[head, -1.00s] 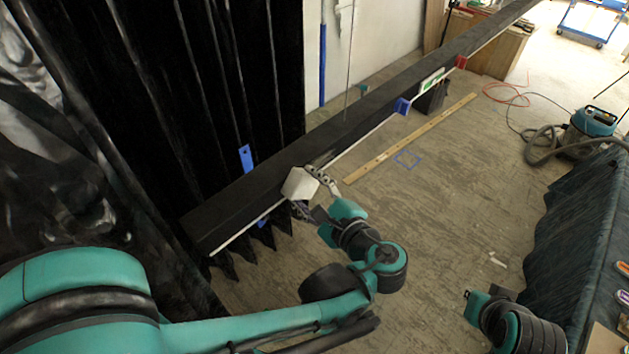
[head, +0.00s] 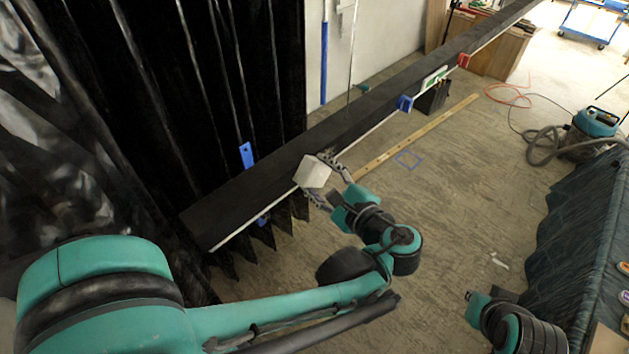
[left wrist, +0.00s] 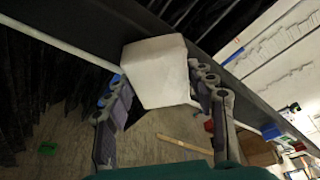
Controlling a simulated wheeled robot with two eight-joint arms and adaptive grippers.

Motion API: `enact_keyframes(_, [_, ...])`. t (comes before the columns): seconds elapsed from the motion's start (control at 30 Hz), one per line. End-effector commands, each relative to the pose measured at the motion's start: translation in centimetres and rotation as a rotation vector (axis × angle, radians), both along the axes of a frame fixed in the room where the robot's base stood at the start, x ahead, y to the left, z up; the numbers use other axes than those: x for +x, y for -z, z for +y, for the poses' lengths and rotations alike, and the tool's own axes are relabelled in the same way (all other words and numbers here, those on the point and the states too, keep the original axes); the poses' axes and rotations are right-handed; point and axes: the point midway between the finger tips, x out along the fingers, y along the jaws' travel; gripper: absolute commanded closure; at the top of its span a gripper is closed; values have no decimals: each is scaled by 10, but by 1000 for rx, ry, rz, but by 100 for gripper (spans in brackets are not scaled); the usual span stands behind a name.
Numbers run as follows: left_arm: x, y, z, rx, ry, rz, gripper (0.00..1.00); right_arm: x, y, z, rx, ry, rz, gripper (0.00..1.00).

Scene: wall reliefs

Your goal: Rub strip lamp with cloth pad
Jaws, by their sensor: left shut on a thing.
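The strip lamp (head: 246,224) is a thin white strip along the front edge of a long dark beam. It also shows in the left wrist view (left wrist: 62,45). The cloth pad (head: 313,172) is a whitish block at the strip, and it fills the middle of the left wrist view (left wrist: 157,72). My left gripper (head: 328,180) is shut on the pad, one finger on each side. The pad covers part of the strip; whether it presses on it is hard to tell. My right arm shows at the lower right of the head view, but its fingers cannot be made out.
Blue (head: 404,103) and red (head: 463,60) clips sit on the beam farther right, with a green-and-white sign (head: 434,77) between them. Dark curtains hang behind the beam. A draped table (head: 590,235) stands at the right. The floor between is mostly clear.

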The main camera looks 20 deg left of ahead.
Motion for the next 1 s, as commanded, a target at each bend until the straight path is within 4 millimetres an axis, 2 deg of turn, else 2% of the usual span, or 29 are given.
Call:
enact_keyframes(0.2, [19,1,-8,1,-1,0,68,0,8,0,0,0,0,100])
enact_keyframes(0.47, [28,0,-11,1,-1,0,68,0,11,0,0,0,0,100])
enact_keyframes(0.73, [51,1,-18,1,-1,0,68,0,19,0,0,0,0,100])
enact_keyframes(1.0, [61,0,-21,1,-1,0,68,0,21,0,0,0,0,100])
